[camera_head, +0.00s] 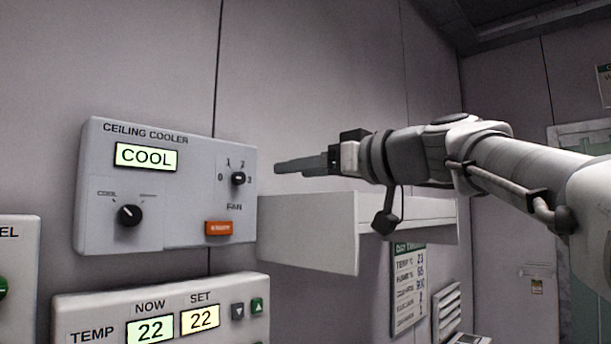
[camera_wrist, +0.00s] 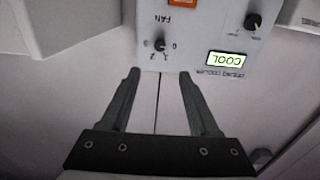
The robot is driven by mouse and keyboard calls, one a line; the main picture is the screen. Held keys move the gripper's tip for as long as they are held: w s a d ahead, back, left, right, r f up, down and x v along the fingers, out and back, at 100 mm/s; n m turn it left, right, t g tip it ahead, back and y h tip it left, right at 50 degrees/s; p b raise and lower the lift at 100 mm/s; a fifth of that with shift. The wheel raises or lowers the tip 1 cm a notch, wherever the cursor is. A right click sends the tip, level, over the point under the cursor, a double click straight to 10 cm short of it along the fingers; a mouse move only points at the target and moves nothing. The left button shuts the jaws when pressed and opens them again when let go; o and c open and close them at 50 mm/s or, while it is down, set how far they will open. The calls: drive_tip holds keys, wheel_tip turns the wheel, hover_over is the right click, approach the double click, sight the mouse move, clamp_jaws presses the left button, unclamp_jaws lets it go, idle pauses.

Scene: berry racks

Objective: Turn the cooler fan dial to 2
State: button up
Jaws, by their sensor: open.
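The fan dial (camera_head: 238,178) is a small black knob at the right of the ceiling cooler panel (camera_head: 95,225), with 0, 1, 2 and 3 around it. Its pale mark seems to face right, toward 3, but it is small. In the wrist view the dial (camera_wrist: 160,45) appears upside down, above and between the fingertips. My gripper (camera_head: 278,168) is right of the panel in the head view, fingers pointing left, apart from the dial. In the wrist view my gripper (camera_wrist: 158,75) has its fingers spread with nothing between them.
The panel also has a COOL display (camera_head: 146,156), a larger mode knob (camera_head: 130,214) and an orange button (camera_head: 218,228). A pale box-like shelf (camera_head: 310,232) juts out below my gripper. A temperature panel (camera_head: 105,310) sits below the cooler panel.

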sight(241, 178)
drive_tip(key=p+x, duration=0.5)
drive_tip(key=x, duration=1)
drive_tip(key=shift+c, duration=0.4)
clamp_jaws()
